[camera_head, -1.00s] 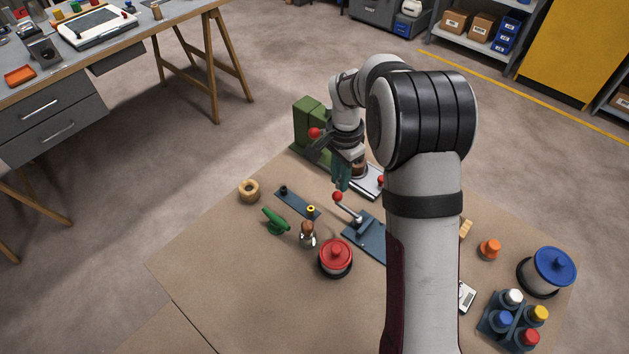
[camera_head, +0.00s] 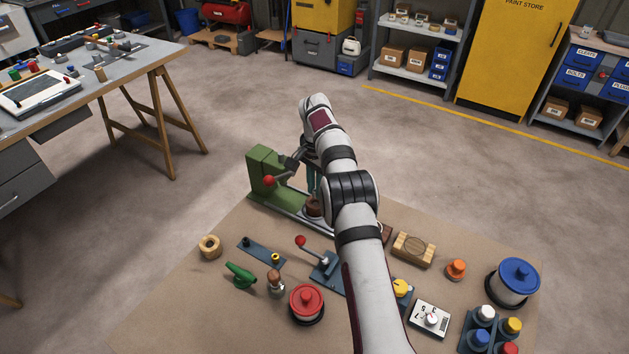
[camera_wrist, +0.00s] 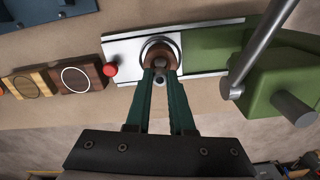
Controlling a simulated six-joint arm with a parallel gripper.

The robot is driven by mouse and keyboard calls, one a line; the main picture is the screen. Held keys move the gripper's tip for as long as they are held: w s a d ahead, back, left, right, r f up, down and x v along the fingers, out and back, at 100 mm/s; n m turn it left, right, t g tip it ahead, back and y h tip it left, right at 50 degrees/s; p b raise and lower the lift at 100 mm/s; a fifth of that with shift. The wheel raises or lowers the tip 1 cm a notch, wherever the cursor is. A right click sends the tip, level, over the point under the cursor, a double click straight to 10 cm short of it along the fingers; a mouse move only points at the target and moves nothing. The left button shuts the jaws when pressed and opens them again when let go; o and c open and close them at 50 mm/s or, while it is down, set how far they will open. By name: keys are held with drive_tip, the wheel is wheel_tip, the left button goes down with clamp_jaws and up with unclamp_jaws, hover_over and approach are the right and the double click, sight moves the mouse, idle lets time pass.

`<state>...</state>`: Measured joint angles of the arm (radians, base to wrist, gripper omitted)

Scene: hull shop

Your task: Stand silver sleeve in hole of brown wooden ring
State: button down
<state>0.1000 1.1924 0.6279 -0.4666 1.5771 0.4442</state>
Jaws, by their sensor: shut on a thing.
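The brown wooden ring (camera_wrist: 157,47) sits on the pale metal plate at the bed of a green press; part of it also shows in the head view (camera_head: 312,207). My gripper (camera_wrist: 160,76), with green fingers, is shut on the silver sleeve (camera_wrist: 160,63). Only a small grey part of the sleeve shows between the fingertips. The sleeve is over the ring's hole in the wrist view; I cannot tell whether it is inside the hole or just above. In the head view my arm and the fingers hide most of this spot.
A second red-knobbed lever (camera_head: 301,240) stands nearer. A red-lidded pot (camera_head: 306,302), a tan wooden ring (camera_head: 209,246) and a wooden block (camera_head: 413,249) lie around. The board's front left is clear.

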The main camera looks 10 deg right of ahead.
drive_tip(key=shift+f, duration=1.15)
idle(0.7)
drive_tip(key=shift+r, duration=0.65)
drive_tip(key=shift+f, duration=0.8)
idle(0.4)
drive_tip(key=shift+r, duration=0.1)
drive_tip(key=shift+r, duration=0.75)
drive_tip(key=shift+f, duration=0.8)
idle(0.3)
